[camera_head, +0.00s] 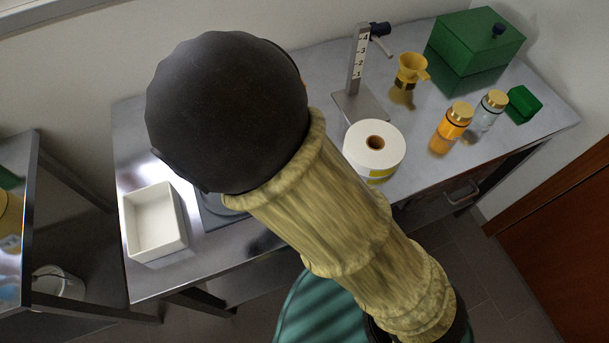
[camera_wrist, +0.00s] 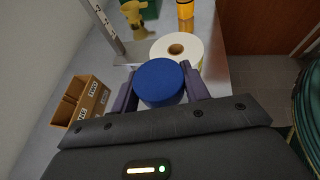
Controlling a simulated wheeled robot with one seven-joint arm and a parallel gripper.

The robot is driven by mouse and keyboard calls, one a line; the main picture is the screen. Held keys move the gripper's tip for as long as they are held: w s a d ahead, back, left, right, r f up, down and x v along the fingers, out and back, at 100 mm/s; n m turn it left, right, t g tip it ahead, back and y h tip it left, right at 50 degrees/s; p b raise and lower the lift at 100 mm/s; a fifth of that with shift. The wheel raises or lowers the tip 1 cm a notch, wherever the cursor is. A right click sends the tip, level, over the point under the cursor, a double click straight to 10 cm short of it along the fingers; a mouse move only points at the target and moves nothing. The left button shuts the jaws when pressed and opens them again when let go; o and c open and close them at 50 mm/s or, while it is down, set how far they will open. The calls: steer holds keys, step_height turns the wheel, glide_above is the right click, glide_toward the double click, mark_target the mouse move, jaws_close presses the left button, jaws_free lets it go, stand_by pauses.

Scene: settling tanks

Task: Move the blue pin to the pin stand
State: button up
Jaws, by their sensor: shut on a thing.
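The blue pin (camera_wrist: 160,82) shows in the wrist view as a round blue cap with a short side. My gripper (camera_wrist: 159,88) is shut on it, with one dark finger on each side. Its lower end is hidden, so I cannot tell whether it touches anything. In the head view my arm and dark wrist hide both pin and fingers. I cannot clearly identify the pin stand. A grey flat piece (camera_head: 213,211) shows partly behind my wrist on the bench, and I cannot tell what it is.
A white paper roll (camera_wrist: 177,48) stands just beyond the pin. Behind it is a numbered upright post (camera_head: 356,62). A brown compartment box (camera_wrist: 82,101) is at left. A white bin (camera_head: 155,222), yellow funnel (camera_head: 412,69), bottles (camera_head: 455,120) and green box (camera_head: 474,50) stand on the bench.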

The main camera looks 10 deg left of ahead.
step_height(320, 180, down, 6)
steer(key=shift+r, duration=0.15)
stand_by(0.3)
steer(key=shift+f, duration=2.1)
steer(key=shift+f, duration=0.4)
steer(key=shift+f+b, duration=0.2)
steer(key=shift+b, duration=0.1)
steer(key=o, duration=1)
steer(key=shift+r, duration=0.1)
